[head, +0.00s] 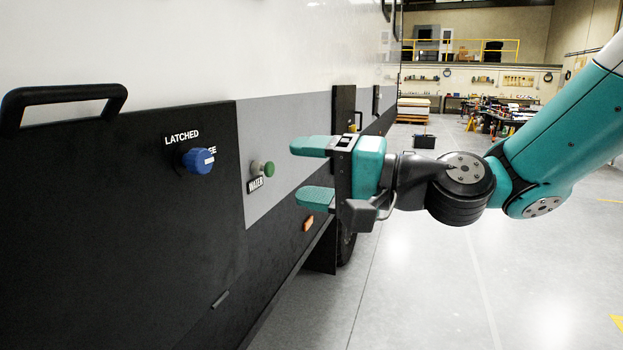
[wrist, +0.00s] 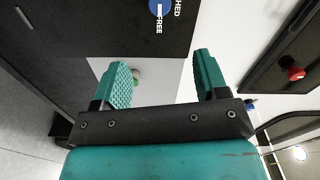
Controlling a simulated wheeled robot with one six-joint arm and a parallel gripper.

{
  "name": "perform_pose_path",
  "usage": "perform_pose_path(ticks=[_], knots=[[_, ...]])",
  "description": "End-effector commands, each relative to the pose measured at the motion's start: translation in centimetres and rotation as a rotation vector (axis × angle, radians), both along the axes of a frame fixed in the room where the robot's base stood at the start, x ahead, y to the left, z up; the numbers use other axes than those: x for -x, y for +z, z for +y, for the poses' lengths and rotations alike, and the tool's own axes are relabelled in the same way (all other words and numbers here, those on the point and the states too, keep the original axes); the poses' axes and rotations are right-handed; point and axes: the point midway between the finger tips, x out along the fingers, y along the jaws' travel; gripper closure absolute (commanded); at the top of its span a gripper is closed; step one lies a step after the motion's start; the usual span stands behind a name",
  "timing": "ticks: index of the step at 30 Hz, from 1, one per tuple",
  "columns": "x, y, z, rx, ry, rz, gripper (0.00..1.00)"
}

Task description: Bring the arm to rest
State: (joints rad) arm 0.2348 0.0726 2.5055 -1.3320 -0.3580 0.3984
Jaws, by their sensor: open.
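My gripper (head: 312,172) is open and empty, held out in front of the caravan's side. Its two teal fingers are apart, and they also show in the wrist view (wrist: 165,80). In the head view the fingertips point at the panel, just right of a green button-like fitting (head: 268,169) above a WATER label. That green fitting is partly hidden behind a finger in the wrist view (wrist: 136,78). My arm reaches in from the right edge. I cannot tell the exact gap between fingertips and panel.
A blue knob (head: 198,160) by the word LATCHED sits on the dark hatch (head: 110,240), which has a black handle (head: 65,92). The wrist view shows a red knob (wrist: 292,73) on a dark panel. Open floor (head: 460,280) lies to the right; workbenches stand far behind.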

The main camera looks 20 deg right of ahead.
Motion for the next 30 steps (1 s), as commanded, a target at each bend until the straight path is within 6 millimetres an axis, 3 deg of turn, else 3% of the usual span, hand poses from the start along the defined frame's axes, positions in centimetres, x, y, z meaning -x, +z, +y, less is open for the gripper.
perform_pose_path(ticks=[11,14,17,21,25,30], knots=[[0.0,0.0,0.0,0.0,0.001,0.0,0.33],[0.7,-0.5,0.8,0.051,0.036,-0.003,0.33],[3.2,-2.7,3.1,0.234,0.155,-0.017,0.33],[8.9,-7.8,4.8,0.645,0.414,-0.036,0.33],[13.6,-11.4,2.9,0.98,0.625,-0.021,0.33],[17.0,-13.2,-0.2,1.225,0.783,0.025,0.33]])
